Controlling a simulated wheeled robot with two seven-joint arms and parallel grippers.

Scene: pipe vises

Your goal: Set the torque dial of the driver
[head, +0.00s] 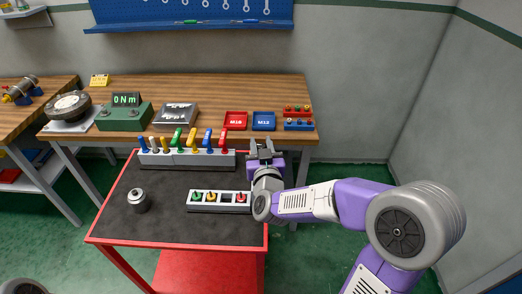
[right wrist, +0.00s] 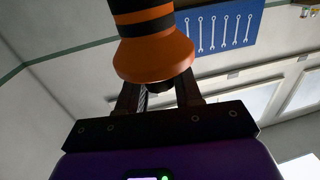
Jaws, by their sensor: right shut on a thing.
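My right gripper (head: 264,148) is over the right rear edge of the red-framed cart, near the front of the wooden bench. In the right wrist view its fingers (right wrist: 158,95) are closed on an orange, black-banded body with a flared end (right wrist: 155,58), which looks like a tool handle. This body cannot be made out in the head view, and no dial marks show on it. Several coloured tools, perhaps drivers, stand in a grey rack (head: 187,160) at the cart's back. A green box (head: 125,117) on the bench reads "0 Nm". My left gripper is out of view.
The cart (head: 165,215) carries a metal cylinder (head: 137,200) and a pale block (head: 219,201) with coloured pieces. The bench holds a grey block (head: 176,116), red (head: 235,121) and blue (head: 263,121) trays, and small racks (head: 298,118). The cart's front middle is clear.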

